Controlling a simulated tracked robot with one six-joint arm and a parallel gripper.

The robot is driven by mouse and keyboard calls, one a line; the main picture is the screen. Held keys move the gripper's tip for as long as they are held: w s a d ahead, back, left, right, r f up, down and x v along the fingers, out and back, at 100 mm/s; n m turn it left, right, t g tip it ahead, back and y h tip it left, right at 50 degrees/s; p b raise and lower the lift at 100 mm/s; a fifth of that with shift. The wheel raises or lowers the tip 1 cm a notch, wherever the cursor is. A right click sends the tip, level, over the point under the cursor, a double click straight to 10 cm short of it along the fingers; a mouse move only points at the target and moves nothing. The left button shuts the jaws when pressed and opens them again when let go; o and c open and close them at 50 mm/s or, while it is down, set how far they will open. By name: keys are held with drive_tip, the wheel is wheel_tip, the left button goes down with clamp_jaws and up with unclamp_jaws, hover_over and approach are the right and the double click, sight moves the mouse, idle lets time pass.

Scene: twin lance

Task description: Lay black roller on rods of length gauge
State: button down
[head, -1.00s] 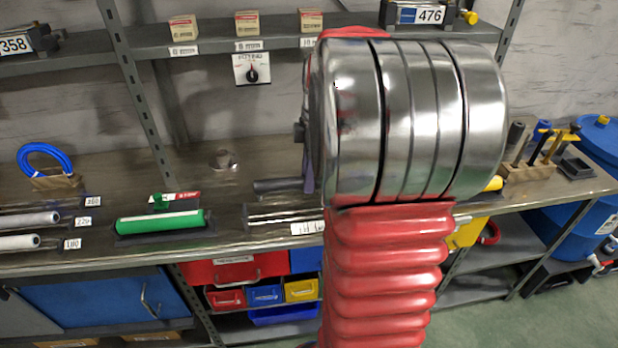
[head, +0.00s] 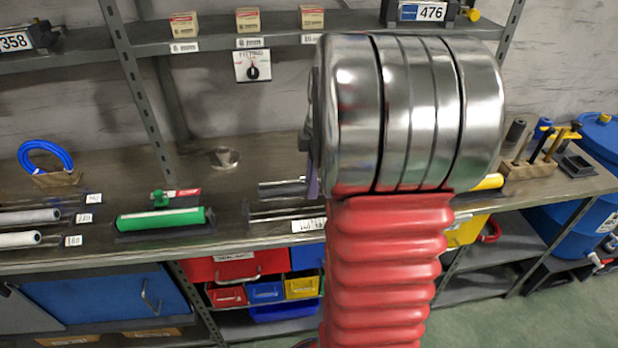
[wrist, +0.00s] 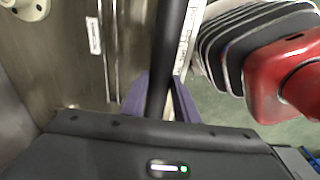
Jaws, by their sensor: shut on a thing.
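The black roller (wrist: 168,50) is a long dark cylinder. In the wrist view it stands between the two purple fingers of my gripper (wrist: 159,98), which is shut on it. In the head view one end of the roller (head: 281,187) sticks out left of my arm, beside a purple finger (head: 313,180); my arm hides the rest. The length gauge's thin metal rods (head: 280,213) lie on the bench just in front of and below that roller end, with a white label at the front. In the wrist view the rods (wrist: 108,50) run left of the roller, apart from it in the picture.
A green roller (head: 160,218) lies in a dark holder to the left. White rollers (head: 25,239) lie farther left. A small metal cup (head: 224,157) stands behind. A wooden tool block (head: 527,168) stands at the right. A shelf (head: 300,40) crosses above the bench.

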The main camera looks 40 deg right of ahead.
drive_tip(key=shift+f, duration=3.05)
drive_tip(key=c, duration=1.3)
unclamp_jaws()
drive_tip(key=r, duration=0.4)
drive_tip(key=d+r, duration=0.1)
drive_tip(key=r, duration=0.4)
drive_tip(key=s+r, duration=0.1)
drive_tip(key=r, duration=0.3)
drive_tip(key=shift+d+r, duration=0.2)
drive_tip(key=shift+r, duration=0.1)
drive_tip(key=shift+m, duration=0.3)
